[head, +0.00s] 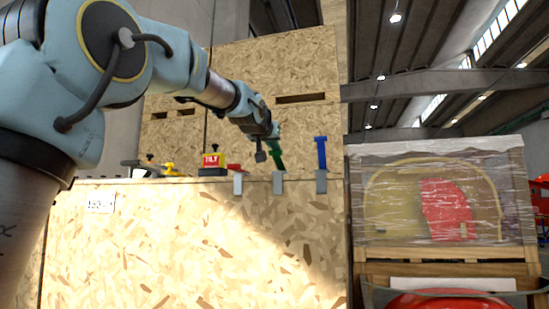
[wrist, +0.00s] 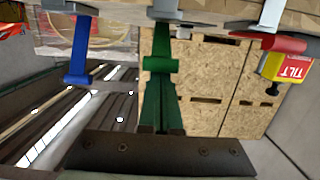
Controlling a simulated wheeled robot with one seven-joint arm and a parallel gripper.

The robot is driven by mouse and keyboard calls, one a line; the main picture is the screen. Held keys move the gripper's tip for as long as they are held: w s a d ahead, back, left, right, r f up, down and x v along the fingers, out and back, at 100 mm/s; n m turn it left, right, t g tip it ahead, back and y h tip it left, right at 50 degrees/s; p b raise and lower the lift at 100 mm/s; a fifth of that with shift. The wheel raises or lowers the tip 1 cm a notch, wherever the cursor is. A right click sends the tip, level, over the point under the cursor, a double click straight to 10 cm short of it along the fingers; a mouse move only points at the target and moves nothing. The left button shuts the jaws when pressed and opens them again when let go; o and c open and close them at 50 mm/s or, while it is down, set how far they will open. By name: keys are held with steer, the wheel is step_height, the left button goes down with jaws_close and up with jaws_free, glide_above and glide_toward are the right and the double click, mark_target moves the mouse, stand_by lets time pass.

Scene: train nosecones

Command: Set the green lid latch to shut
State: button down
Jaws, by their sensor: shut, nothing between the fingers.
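The green lid latch (head: 277,160) sits at the top edge of the big chipboard crate, in the middle of a row of latches. Its lever stands up from a grey bracket (head: 278,183), leaning a little back and left. In the wrist view the green latch (wrist: 159,48) hangs at top centre, its crossbar towards me. My gripper (head: 269,138) is shut and empty, at the lever's upper end. In the wrist view its dark green fingers (wrist: 160,85) lie together just below the crossbar; I cannot tell whether they touch it.
The blue latch (head: 321,152) stands upright to the right. The red latch (head: 235,167) lies low to the left, beside a TILT box (head: 212,163). The chipboard crate (head: 180,240) has a tall back panel (head: 300,60). A wrapped crate (head: 440,195) stands at right.

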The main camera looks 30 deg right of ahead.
steer(key=shift+t+h, duration=0.6)
steer(key=shift+t, duration=0.1)
steer(key=f+b, duration=0.1)
steer(key=b, duration=0.2)
steer(key=s+f+b, duration=0.1)
steer(key=b, duration=0.3)
steer(key=a+f+b, duration=0.1)
steer(key=f+b, duration=0.1)
steer(key=b, duration=0.2)
steer(key=shift+s+a+f, duration=0.1)
steer(key=shift+s, duration=0.05)
step_height(320, 180, up, 5)
steer(key=p, duration=0.4)
steer(key=b, duration=0.6)
glide_toward(277, 160)
steer(key=shift+s+a+r, duration=1.4)
steer(key=shift+s+a, duration=0.05)
steer(key=shift+s, duration=0.15)
